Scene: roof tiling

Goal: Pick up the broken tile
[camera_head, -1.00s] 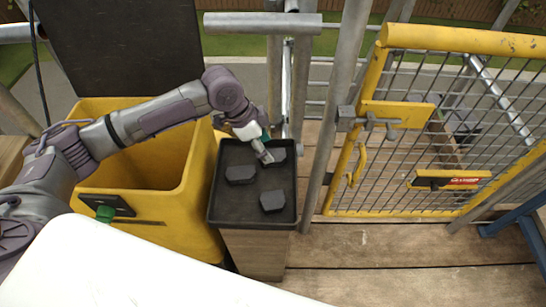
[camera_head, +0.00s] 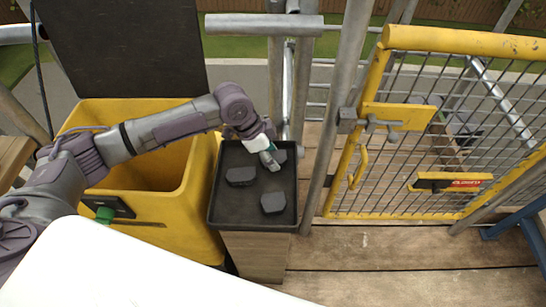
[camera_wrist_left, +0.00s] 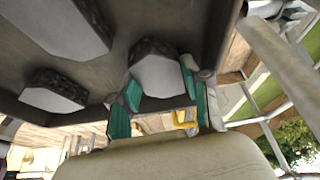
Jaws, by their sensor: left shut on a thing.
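Three dark grey tile pieces lie in a shallow black tray (camera_head: 238,207) in the head view. My left gripper (camera_head: 272,163) reaches down into the far right part of the tray. It is shut on the far right tile piece (camera_head: 281,155). In the left wrist view, this piece (camera_wrist_left: 160,76) sits between the green-padded fingers and shows a rough, broken-looking edge. Whether it is clear of the tray floor cannot be told. The other two pieces, one at left (camera_head: 241,176) and one nearer (camera_head: 273,202), lie apart from the gripper. My right gripper is not in view.
An open yellow bin (camera_head: 200,190) stands left of the tray, its black lid (camera_head: 125,45) raised behind. A grey scaffold pole (camera_head: 338,110) and a yellow mesh gate (camera_head: 440,130) stand to the right. The plank floor (camera_head: 400,250) in front of the gate is clear.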

